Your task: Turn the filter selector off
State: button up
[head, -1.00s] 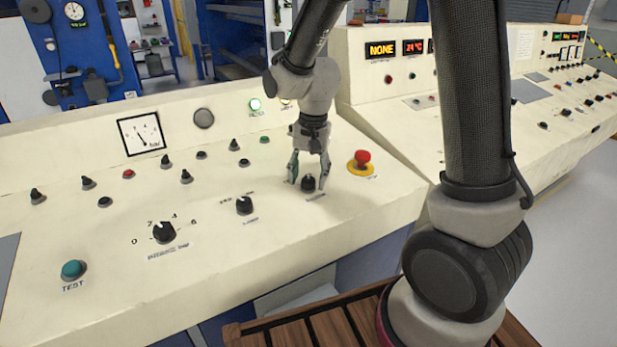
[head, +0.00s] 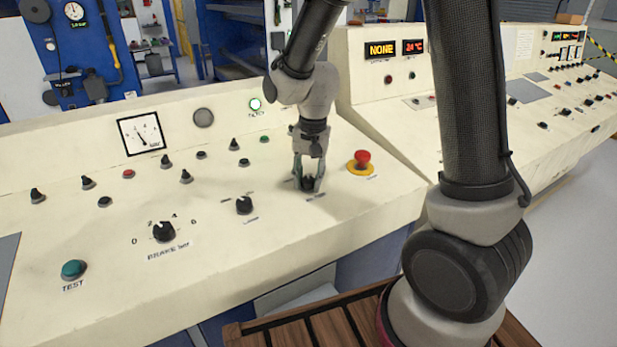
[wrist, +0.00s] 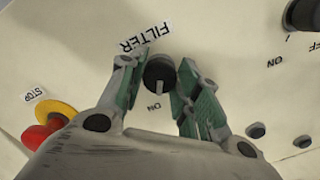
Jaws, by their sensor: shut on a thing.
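The filter selector (wrist: 160,72) is a round black knob with a pale pointer line on the cream panel. The OFF mark of this selector cannot be made out.
A red mushroom stop button (head: 362,159) on a yellow base is close to the right of my gripper. The lamp selector (head: 244,205) and brake knob (head: 164,231) are to the left. Several small switches and a gauge (head: 141,133) are further back.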

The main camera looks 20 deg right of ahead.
aim_at(308, 180)
jog(key=n, duration=1.1)
jog(key=shift+h, duration=0.4)
jog(key=shift+n, duration=0.3)
jog(key=o, duration=1)
jog(key=shift+r, duration=0.1)
notch_tip(308, 180, up, 12)
jog(key=shift+s+a, duration=0.15)
